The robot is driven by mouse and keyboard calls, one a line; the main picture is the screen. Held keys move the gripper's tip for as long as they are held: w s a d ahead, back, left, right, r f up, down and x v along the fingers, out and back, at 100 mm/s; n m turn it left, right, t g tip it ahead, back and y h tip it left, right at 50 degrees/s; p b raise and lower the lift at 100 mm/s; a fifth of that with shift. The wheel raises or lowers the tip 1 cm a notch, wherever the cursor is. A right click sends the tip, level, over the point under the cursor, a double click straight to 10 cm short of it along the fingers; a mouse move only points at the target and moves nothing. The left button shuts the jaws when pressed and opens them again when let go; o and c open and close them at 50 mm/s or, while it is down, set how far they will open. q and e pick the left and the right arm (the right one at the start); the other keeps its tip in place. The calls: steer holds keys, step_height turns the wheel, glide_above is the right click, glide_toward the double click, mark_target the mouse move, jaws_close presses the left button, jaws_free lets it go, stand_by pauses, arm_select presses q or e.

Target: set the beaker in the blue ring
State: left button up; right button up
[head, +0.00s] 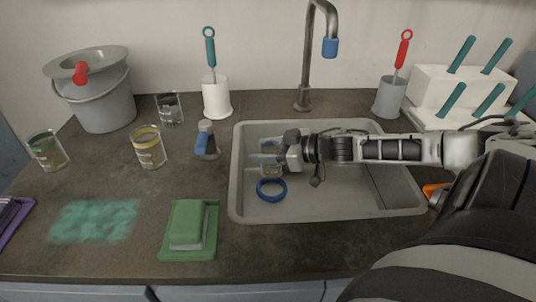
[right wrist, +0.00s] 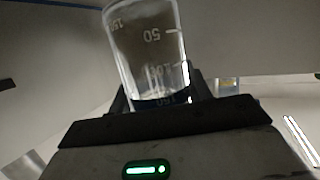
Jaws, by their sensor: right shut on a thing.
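The blue ring (head: 272,200) lies flat on the floor of the grey sink, toward its left front, and looks empty. My right gripper (head: 264,158) is over the sink, just behind the ring in the head view. It is shut on a clear glass beaker (right wrist: 150,50), whose white volume marks show large in the right wrist view. In the head view the beaker (head: 271,171) shows only faintly by the fingers, and its height above the sink floor is hard to tell. My left gripper is not in view.
The sink (head: 234,190) has a raised rim and a tap (head: 306,60) behind it. Other glass beakers (head: 149,148) and a grey bucket (head: 103,100) stand farther left.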

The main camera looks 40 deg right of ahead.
mark_target(266, 170)
step_height(266, 170, down, 7)
steer(key=shift+f+b, duration=0.1)
steer(key=shift+b, duration=0.85)
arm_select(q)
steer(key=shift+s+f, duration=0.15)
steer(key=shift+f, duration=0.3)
arm_select(e)
steer(key=o, duration=1)
